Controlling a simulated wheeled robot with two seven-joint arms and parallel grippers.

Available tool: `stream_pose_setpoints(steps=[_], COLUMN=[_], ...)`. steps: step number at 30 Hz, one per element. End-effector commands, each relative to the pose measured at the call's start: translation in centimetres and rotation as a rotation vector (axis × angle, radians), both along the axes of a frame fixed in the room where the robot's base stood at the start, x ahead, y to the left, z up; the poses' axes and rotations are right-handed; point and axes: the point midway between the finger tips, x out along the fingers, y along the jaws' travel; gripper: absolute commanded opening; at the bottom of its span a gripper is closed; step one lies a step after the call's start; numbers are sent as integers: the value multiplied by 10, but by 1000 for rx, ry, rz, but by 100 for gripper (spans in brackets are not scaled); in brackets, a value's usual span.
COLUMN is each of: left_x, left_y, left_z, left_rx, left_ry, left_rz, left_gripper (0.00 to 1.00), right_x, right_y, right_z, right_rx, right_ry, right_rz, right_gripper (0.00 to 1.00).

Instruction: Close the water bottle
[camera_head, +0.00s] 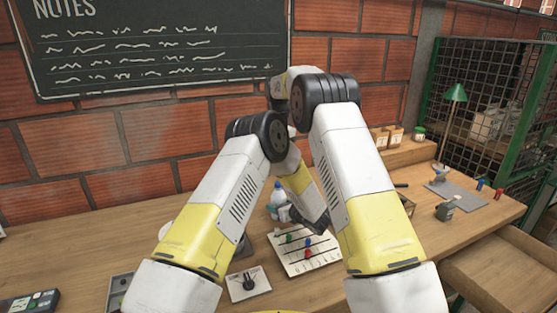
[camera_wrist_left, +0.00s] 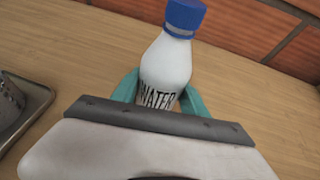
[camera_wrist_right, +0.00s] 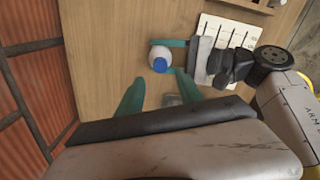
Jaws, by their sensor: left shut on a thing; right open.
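The white water bottle (camera_wrist_left: 165,70) stands upright on the wooden table, with a blue cap (camera_wrist_left: 186,15) on its neck. I cannot tell how tight the cap is. The bottle also shows in the head view (camera_head: 277,197), and from above in the right wrist view (camera_wrist_right: 154,50). My left gripper (camera_wrist_left: 162,92) is shut around the bottle's body, one teal finger on each side, below the cap. My right gripper (camera_wrist_right: 157,78) is open and empty above the table, with its fingertips pointing toward the bottle. It is hidden in the head view.
A small joystick panel (camera_head: 248,284) is in front. A green lamp (camera_head: 455,94) stands at the far right. A brick wall (camera_head: 140,135) rises behind the table.

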Motion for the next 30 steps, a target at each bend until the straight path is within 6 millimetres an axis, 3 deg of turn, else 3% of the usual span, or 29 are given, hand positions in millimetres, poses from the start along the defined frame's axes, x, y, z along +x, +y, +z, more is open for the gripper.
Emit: stream_pose_setpoints(steps=[12,26,30], left_x=[0,0,0], left_y=[0,0,0], left_z=[0,0,0], left_rx=[0,0,0], left_ry=[0,0,0], left_rz=[0,0,0], left_gripper=[0,0,0], right_x=[-1,0,0], right_y=[0,0,0], right_z=[-61,-72,-72], right_rx=[-3,-1,-1], right_ry=[3,1,1], right_rz=[0,-1,-1], right_gripper=[43,43,16])
